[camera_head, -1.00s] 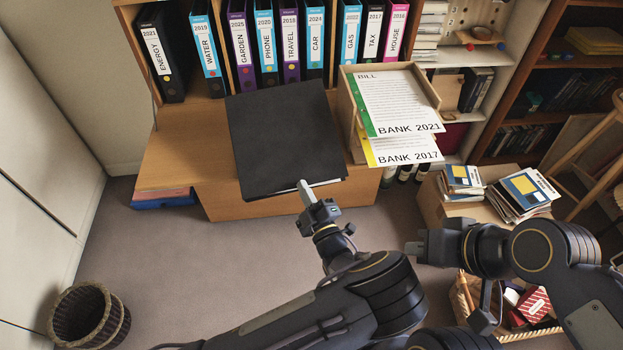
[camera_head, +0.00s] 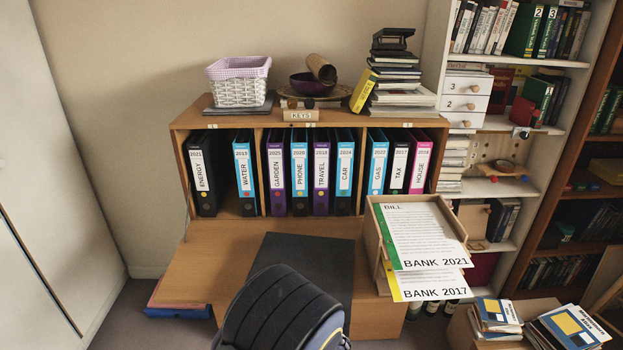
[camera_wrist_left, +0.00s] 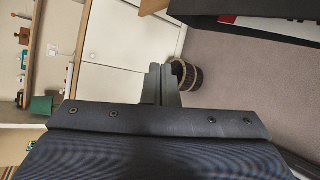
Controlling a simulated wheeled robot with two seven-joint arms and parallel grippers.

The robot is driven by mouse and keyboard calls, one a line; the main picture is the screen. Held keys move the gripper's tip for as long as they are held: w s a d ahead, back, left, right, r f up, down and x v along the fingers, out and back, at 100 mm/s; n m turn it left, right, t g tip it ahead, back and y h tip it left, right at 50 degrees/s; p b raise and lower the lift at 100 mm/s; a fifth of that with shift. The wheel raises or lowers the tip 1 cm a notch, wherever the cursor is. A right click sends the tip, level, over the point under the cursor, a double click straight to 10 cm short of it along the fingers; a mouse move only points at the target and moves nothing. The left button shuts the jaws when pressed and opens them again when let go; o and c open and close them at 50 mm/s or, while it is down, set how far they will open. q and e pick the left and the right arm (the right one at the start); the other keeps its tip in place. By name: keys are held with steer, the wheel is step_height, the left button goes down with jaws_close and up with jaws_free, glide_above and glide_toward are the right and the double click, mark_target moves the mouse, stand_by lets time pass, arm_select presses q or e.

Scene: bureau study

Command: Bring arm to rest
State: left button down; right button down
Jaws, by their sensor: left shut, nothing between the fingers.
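My left gripper (camera_wrist_left: 161,85) shows in the left wrist view, its two fingers together with nothing between them. It is clear of any object there, with the white cupboard doors and floor beyond. My right gripper is in neither current view.
Upright labelled binders (camera_head: 300,175) fill the bureau's compartments. A paper tray (camera_head: 455,225) with bank sheets stands on the right. Stacked booklets (camera_head: 570,328) are at the lower right. In the wrist view a wicker bin (camera_wrist_left: 188,74) stands on the open floor (camera_wrist_left: 235,75).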

arm_select(q)
steer(key=s+a+r+n+g+h, duration=0.35)
steer(key=s+n, duration=0.25)
steer(key=n, duration=0.3)
steer(key=s+a+r+n+g+h, duration=0.25)
steer(key=s+a+n+h, duration=0.3)
steer(key=n, duration=0.35)
steer(key=s+d+r+n+t+h, duration=0.1)
steer(key=s+r+n+t+h, duration=0.4)
steer(key=n, duration=1.5)
steer(key=shift+s+d+r+n+h, duration=0.4)
steer(key=shift+s+r+h, duration=0.4)
steer(key=shift+s+r, duration=1.5)
steer(key=shift+s+f, duration=0.65)
steer(key=shift+f, duration=0.05)
